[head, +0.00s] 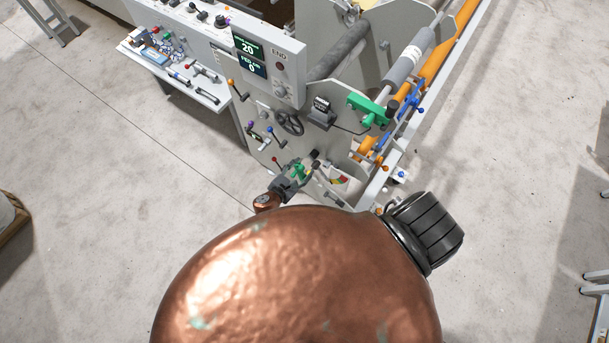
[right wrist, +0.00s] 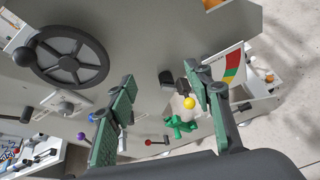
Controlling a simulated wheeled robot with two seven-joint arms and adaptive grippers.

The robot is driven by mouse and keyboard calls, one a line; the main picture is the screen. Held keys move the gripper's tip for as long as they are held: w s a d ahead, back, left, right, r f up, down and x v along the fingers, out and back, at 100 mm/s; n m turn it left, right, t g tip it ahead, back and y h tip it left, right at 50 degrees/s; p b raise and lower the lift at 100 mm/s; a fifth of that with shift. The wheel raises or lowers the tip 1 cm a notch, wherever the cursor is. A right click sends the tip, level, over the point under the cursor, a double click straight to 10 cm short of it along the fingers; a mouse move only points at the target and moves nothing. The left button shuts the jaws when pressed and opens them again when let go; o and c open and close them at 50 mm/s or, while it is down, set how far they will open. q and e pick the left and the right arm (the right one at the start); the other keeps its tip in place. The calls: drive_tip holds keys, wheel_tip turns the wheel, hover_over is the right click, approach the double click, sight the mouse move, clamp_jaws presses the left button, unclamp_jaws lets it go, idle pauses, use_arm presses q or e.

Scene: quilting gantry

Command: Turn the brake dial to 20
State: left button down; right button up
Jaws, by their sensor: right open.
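A grey control panel (head: 281,45) carries a screen (head: 249,54) that reads 20 above and 0 below. A small round knob (head: 281,92) sits low on this panel, below a red button (head: 279,66). The lettering is too small to tell which control is the brake dial. My right gripper (head: 292,180) is low beside the machine's end plate, well below the panel and its knob. In the right wrist view its green-padded fingers (right wrist: 167,92) are apart, with nothing held between them. My left gripper is not in view.
A black handwheel (head: 290,122) stands out from the end plate, with several ball-ended levers around it. A coloured gauge (right wrist: 232,68) is close to my right gripper's fingers. A green part (right wrist: 179,125) and a yellow ball (right wrist: 190,103) lie beyond them. A tool shelf (head: 205,92) is at left.

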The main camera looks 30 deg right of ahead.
drive_tip(key=shift+s+d+f+y, duration=0.2)
drive_tip(key=shift+s+f, duration=0.1)
drive_tip(key=shift+f, duration=0.45)
drive_tip(key=shift+s+d+f+y, duration=0.1)
drive_tip(key=shift+s+f+y, duration=0.15)
drive_tip(key=shift+f, duration=0.5)
drive_tip(key=s+d+f+m+g+y+b, duration=0.1)
drive_tip(key=s+f+m+y+b, duration=0.1)
drive_tip(key=s+f, duration=0.5)
drive_tip(key=s+f+m+g+y+b, duration=0.1)
drive_tip(key=s+f+g+y+b, duration=0.2)
drive_tip(key=f, duration=0.9)
drive_tip(key=s+d+f+m+b, duration=0.1)
drive_tip(key=s+f+m+b, duration=0.1)
drive_tip(key=s+f, duration=0.55)
drive_tip(key=s+d+f+m+y+b, duration=0.1)
drive_tip(key=s+f+m+y+b, duration=0.5)
drive_tip(key=s+f, duration=1.6)
drive_tip(key=s+m+b, duration=0.2)
drive_tip(key=m+b, duration=0.1)
drive_tip(key=m, duration=0.4)
drive_tip(key=shift+s+d+f+g+b, duration=0.15)
drive_tip(key=shift+s+f+g+b, duration=0.1)
drive_tip(key=shift+s+g+b, duration=0.05)
